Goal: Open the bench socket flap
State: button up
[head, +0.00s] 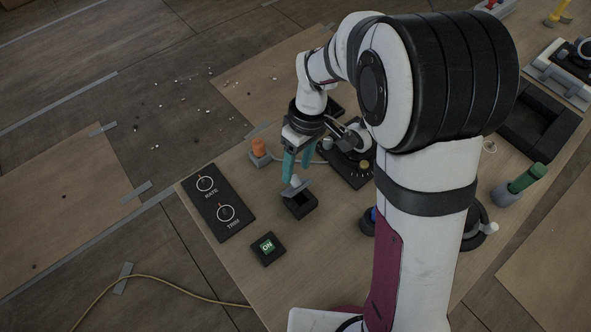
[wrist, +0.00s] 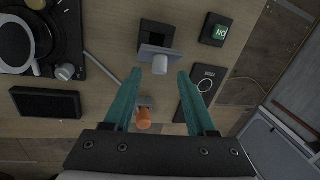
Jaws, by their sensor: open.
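The bench socket is a small black box (head: 300,207) on the bench, also in the wrist view (wrist: 153,31). Its grey flap (head: 294,188) is raised at a tilt on the box's far side, and the dark inside shows. In the wrist view the flap (wrist: 150,51) lies along the box edge nearest me, with a pale rounded tab (wrist: 160,66) on it. My gripper (head: 296,178) has teal fingers, spread apart and empty. In the wrist view its fingertips (wrist: 160,72) lie either side of the tab, with gaps showing. I cannot tell its height over the flap.
An orange knob on a grey base (head: 259,150) stands close behind my fingers. A black panel with two ringed dials (head: 218,203) lies left. A green ON switch (head: 268,248) sits nearer the front. A black device (head: 347,165) stands right of the fingers. Bare bench separates these.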

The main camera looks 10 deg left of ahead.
aim_at(295, 176)
jog(key=shift+s+a+f, duration=0.15)
jog(key=shift+f, duration=0.8)
jog(key=shift+s+a+f, duration=0.1)
jog(key=shift+f, duration=0.8)
jog(key=shift+c, duration=0.4)
grip_shut()
